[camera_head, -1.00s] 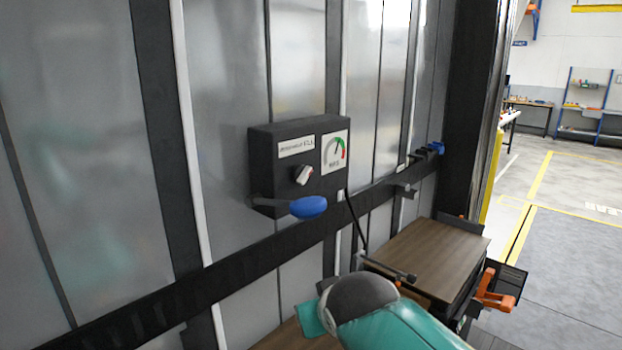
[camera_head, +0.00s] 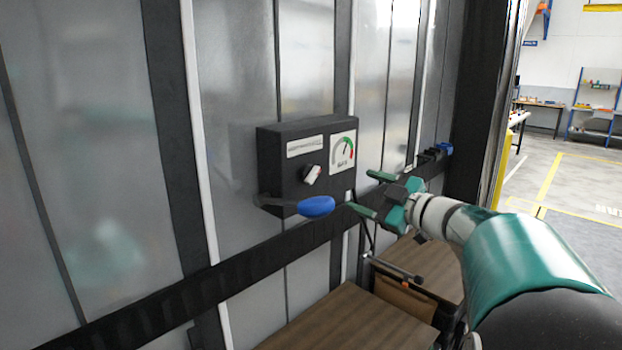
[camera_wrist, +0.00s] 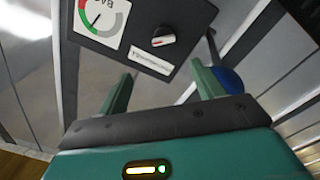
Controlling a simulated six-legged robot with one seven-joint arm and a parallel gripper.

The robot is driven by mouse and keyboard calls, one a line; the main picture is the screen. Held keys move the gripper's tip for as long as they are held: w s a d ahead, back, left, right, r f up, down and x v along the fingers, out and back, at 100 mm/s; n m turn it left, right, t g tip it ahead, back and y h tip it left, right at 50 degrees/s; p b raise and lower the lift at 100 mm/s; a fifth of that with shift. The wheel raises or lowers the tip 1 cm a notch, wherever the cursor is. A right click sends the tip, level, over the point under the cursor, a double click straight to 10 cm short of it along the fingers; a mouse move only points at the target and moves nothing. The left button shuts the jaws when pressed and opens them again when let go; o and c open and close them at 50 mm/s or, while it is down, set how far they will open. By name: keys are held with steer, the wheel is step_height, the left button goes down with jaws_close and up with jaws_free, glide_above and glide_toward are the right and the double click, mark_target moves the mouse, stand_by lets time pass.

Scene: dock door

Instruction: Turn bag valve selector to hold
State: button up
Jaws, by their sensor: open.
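The valve box (camera_head: 290,148) is a dark box on the metal wall, with a white label, a round gauge (camera_head: 342,152) and a small selector knob (camera_head: 312,174) with a pale face. A blue handle (camera_head: 316,206) sticks out below the box. My gripper (camera_head: 368,193) is open and empty, to the right of the box, its green fingers pointing at it. In the wrist view the open fingers (camera_wrist: 162,92) reach toward the box, apart from the knob (camera_wrist: 163,40). The blue handle (camera_wrist: 228,80) shows beyond the right finger. The label text is unreadable.
A dark rail (camera_head: 240,262) runs along the wall under the box. A black hose hangs below the box. Brown wooden-topped surfaces (camera_head: 350,325) lie below. A dark door post (camera_head: 478,100) stands at the right, with open floor beyond.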

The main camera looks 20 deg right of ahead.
mark_target(316, 176)
steer(key=x, duration=1.3)
steer(key=shift+w+a+f, duration=0.2)
steer(key=shift+a+f, duration=0.1)
steer(key=c, duration=1)
